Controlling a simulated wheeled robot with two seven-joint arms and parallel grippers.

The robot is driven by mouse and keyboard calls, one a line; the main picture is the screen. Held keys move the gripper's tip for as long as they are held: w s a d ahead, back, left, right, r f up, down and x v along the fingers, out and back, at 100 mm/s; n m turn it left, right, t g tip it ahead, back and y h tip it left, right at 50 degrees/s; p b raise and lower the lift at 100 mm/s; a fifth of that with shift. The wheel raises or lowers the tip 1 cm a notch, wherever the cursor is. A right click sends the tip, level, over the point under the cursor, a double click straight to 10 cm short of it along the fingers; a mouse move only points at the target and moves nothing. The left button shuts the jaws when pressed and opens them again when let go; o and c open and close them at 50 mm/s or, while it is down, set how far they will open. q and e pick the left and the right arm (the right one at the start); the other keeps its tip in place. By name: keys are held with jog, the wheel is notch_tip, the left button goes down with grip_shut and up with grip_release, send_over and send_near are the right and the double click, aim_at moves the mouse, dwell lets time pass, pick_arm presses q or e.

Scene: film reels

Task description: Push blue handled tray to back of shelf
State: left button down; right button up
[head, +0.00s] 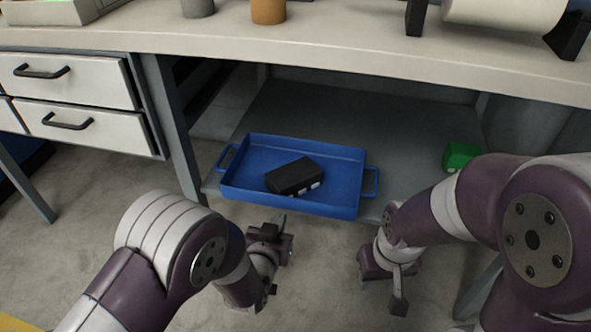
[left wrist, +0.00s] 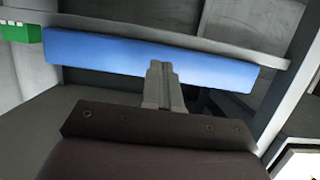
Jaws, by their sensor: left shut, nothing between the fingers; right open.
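The blue handled tray (head: 240,190) sits on the low shelf under the bench, its near side by the shelf's front edge. It has a loop handle at each short end. A black box-like object (head: 294,176) lies in it. My left gripper (head: 281,220) is shut and empty, just in front of the tray's near wall. In the left wrist view its closed fingers (left wrist: 161,84) overlap the blue tray wall (left wrist: 100,52); I cannot tell whether they touch it. My right gripper (head: 398,287) is open and empty, in front of the shelf below the tray's right handle.
The shelf (head: 330,110) is bare behind the tray. A green object (head: 460,156) stands on the shelf to the right; it also shows in the left wrist view (left wrist: 20,33). A grey bench leg (head: 172,130) stands left of the tray. The bench top (head: 340,50) overhangs the shelf.

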aim_at(288, 192)
pick_arm(q)
jog(key=shift+w+d+b, duration=0.75)
jog(key=shift+w+d, duration=0.25)
jog(key=shift+w, duration=2.05)
jog(key=shift+w+d+b, duration=0.75)
jog(key=shift+w+d, duration=0.2)
jog(key=shift+w, duration=2.05)
jog(key=shift+w+d+b, duration=0.75)
jog(key=shift+w+d, duration=0.25)
jog(key=shift+w, duration=2.05)
jog(key=shift+s+a+r+p, duration=0.2)
jog(key=shift+s+p, duration=0.2)
jog(key=shift+s, duration=0.15)
jog(key=shift+s+a+f+p, duration=0.1)
jog(key=shift+s+a+p, duration=0.25)
jog(key=shift+s, duration=0.5)
jog(key=shift+s+a+r+p, duration=0.15)
jog(key=shift+s+p, duration=0.25)
jog(key=shift+s, duration=0.5)
jog(key=shift+s+a+f+p, duration=0.15)
jog(key=shift+s+a+p, duration=0.25)
jog(key=shift+s, duration=0.45)
jog(key=shift+s+f, duration=0.1)
jog(key=shift+s, duration=0.25)
notch_tip(288, 192, up, 6)
jog(key=p, duration=0.5)
